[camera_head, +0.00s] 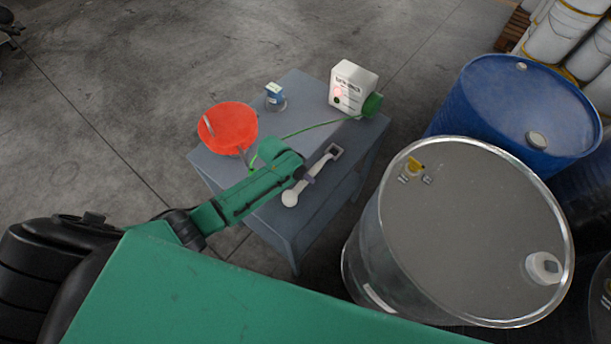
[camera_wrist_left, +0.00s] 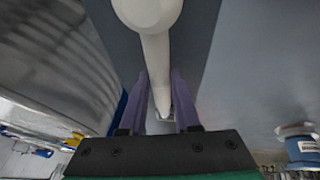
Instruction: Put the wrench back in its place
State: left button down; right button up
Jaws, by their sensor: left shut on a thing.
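The wrench is a pale grey tool with a rounded knob (camera_head: 290,198) at its near end and a square, dark-centred head (camera_head: 335,151) at its far end. My left gripper (camera_head: 309,178) is shut on its handle, between the two ends. In the left wrist view the knob (camera_wrist_left: 148,12) and shaft (camera_wrist_left: 158,60) run down between my purple fingers (camera_wrist_left: 160,105). The wrench is over the front right part of the grey table (camera_head: 310,95); whether it touches the top I cannot tell. No marked place for it can be made out. My right gripper is out of view.
On the table are a red bowl (camera_head: 230,126), a small blue-and-white item (camera_head: 275,93) and a white box (camera_head: 350,86) with a green part (camera_head: 372,104) and a green cable (camera_head: 310,128). A steel drum (camera_head: 470,225) and blue drum (camera_head: 515,105) stand at right. Floor at left is open.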

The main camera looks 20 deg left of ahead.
pick_arm(q)
jog(key=shift+f, duration=0.35)
dwell(0.3)
jog(key=c, duration=0.6)
grip_release()
jog(key=shift+o, duration=0.2)
jog(key=v, duration=1.4)
jog(key=shift+r, duration=0.3)
jog(key=shift+a, duration=0.1)
jog(key=shift+s, duration=0.1)
